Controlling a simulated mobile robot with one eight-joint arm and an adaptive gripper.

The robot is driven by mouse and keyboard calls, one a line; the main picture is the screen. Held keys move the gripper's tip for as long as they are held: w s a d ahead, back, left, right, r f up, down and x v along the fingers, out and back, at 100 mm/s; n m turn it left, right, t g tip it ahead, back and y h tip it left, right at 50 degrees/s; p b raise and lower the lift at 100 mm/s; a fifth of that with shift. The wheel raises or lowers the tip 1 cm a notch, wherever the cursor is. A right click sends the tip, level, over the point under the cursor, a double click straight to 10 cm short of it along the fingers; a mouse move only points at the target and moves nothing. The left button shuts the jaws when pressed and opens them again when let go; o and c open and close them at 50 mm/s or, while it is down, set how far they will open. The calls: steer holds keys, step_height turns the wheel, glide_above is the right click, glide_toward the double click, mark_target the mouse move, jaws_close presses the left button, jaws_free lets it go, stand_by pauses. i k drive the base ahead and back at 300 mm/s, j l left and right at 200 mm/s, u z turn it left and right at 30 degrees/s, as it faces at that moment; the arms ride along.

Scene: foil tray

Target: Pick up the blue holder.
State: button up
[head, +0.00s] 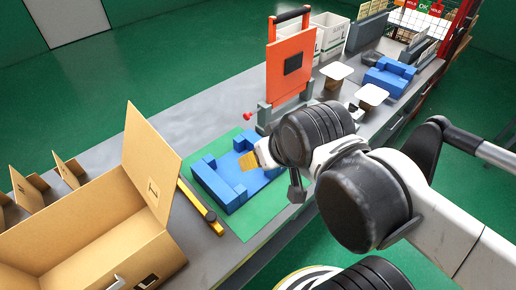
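A blue holder (212,187) with raised blocks at its ends lies on a green mat (255,215) on the grey bench. A small tan piece (248,162) shows over its right part; I cannot tell whether it lies in the holder or belongs to my gripper. A second blue holder (388,77) sits farther back on the bench. My arm reaches in from the right, and its end, my gripper (264,155), is above the right side of the near holder. My wrist hides most of the gripper. Its fingers, and any contact with the holder, cannot be made out.
An open cardboard box (95,235) stands at the near left. A black and yellow bar (200,207) lies between it and the mat. An orange upright panel (290,62) on a grey stand rises behind the mat. White-topped stands (372,95) are farther right.

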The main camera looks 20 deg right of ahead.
mark_target(392, 76)
steer(key=z, duration=1.7)
